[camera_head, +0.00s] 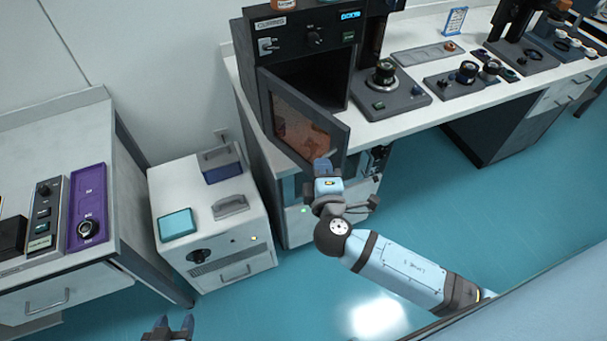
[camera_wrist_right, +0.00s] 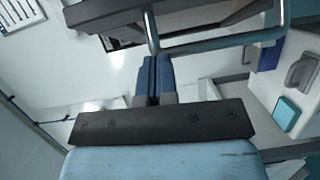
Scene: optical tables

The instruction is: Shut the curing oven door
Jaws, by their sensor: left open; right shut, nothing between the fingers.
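The curing oven (camera_head: 312,35) is a dark box on the white bench. Its door (camera_head: 305,130), a dark frame around a reddish-brown window, stands open at an angle out from the front, and the dark chamber shows above it. My right gripper (camera_head: 322,165) is at the door's lower free edge, shut with nothing in it. In the right wrist view its blue fingers (camera_wrist_right: 153,72) are together beside a metal bar handle (camera_wrist_right: 215,42); I cannot tell whether they touch it. My left gripper (camera_head: 168,326) is open and empty at the bottom edge, only its fingertips showing.
A white cabinet (camera_head: 212,248) stands on the floor left of the bench. A side table (camera_head: 85,285) with a purple tray (camera_head: 87,190) is at far left. Instruments (camera_head: 390,98) stand right of the oven. The teal floor (camera_head: 440,200) is clear at right.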

